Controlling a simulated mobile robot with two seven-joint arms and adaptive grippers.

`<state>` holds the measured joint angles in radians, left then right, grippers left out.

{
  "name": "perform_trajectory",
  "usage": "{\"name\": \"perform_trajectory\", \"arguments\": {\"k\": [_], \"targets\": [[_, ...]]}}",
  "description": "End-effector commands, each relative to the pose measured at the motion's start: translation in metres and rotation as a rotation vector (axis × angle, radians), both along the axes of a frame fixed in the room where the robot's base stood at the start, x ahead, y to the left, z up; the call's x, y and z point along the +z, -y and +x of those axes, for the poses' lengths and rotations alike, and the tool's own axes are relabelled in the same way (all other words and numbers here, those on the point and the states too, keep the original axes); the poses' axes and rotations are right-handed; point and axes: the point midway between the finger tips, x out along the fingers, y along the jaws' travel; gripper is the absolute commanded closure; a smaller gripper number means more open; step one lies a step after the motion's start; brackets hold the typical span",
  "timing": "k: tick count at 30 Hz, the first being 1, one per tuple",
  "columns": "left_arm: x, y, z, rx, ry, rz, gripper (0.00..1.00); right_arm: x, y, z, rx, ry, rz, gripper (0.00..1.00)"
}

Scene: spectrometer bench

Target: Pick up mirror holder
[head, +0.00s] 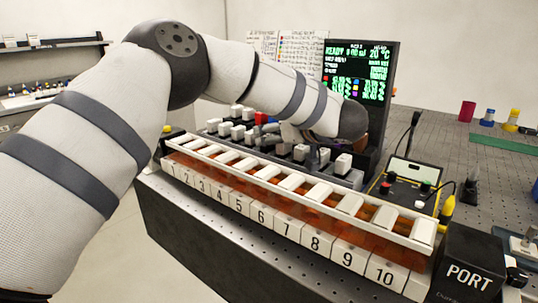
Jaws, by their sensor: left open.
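I cannot surely pick out the mirror holder. A small metal-and-white mount (523,243) at the right edge may be it, but it is partly cut off and unclear. My left arm comes in from the left and reaches over the numbered rack. My left gripper (316,154) points down among the white-capped blocks behind the rack, in front of the dark display. It is open, small and partly hidden by my wrist; I see nothing held in it. My right gripper is not in view.
The long rack (262,218) with numbered slots and amber sides fills the middle. A dark display (358,75) stands behind it. A black PORT box (467,262) is at front right. A control box (408,187) with knobs is beside the rack.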

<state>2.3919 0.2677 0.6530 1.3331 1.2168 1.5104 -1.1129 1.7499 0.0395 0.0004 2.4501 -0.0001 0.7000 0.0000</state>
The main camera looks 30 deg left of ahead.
Motion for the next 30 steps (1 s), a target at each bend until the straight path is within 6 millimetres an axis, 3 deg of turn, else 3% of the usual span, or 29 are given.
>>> {"name": "perform_trajectory", "arguments": {"k": [9, 14, 15, 22, 30], "targets": [[-0.026, -0.039, 0.019, 0.002, -0.003, -0.001, 0.40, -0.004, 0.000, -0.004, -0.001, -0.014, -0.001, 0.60], [-0.025, -0.040, 0.020, 0.001, 0.000, 0.000, 0.40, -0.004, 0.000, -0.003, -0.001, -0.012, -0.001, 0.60], [-0.024, -0.040, 0.019, 0.001, 0.000, 0.000, 0.42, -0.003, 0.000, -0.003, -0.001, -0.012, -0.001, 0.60], [-0.024, -0.040, 0.019, 0.001, 0.000, 0.000, 0.92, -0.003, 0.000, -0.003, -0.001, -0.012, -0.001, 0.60], [-0.025, -0.039, 0.019, 0.001, -0.001, -0.001, 0.92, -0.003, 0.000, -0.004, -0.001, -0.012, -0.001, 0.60]]}}
